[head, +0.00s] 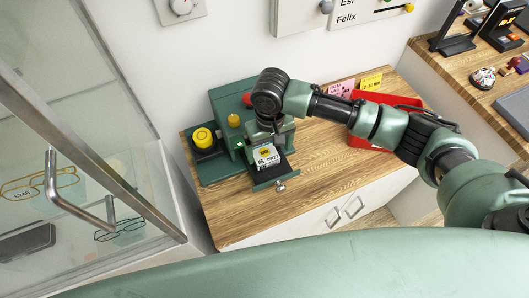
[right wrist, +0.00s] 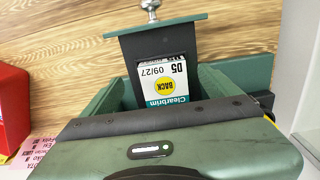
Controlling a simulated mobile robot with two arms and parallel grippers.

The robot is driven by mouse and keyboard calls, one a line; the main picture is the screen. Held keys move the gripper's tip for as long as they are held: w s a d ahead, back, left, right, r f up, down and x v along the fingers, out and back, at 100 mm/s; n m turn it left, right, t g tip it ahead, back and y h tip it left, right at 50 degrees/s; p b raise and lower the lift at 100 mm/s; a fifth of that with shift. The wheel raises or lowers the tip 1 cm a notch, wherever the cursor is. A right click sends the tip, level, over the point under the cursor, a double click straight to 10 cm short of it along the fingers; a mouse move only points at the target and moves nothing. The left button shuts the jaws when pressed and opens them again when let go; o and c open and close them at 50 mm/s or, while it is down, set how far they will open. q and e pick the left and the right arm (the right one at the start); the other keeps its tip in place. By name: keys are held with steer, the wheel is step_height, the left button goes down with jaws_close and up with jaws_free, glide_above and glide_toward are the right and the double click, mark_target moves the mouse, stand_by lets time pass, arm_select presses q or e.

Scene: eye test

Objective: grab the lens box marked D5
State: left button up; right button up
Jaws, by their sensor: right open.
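The lens box marked D5 (head: 268,157) lies in a pulled-out drawer (head: 276,178) of a green machine (head: 228,104). It is white with a yellow round spot. In the right wrist view the box (right wrist: 163,78) reads "D5 09/27", "BACK" and "Clearbrim"; its lower end is cut off by a dark bar of my gripper. My right gripper (head: 271,127) is open, just above and behind the box, and hides the drawer's back part. No contact with the box can be made out. My left gripper is not in view.
A yellow button (head: 202,137) sits on the machine's left side. A glass cabinet (head: 100,130) with glasses is on the left. The wooden counter (head: 235,219) is clear in front.

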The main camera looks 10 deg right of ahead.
mark_target(268, 159)
steer(key=shift+s+a+f, duration=0.15)
steer(key=shift+f, duration=1.8)
steer(key=c, duration=1.4)
steer(key=shift+c, duration=0.2)
steer(key=shift+r, duration=0.15)
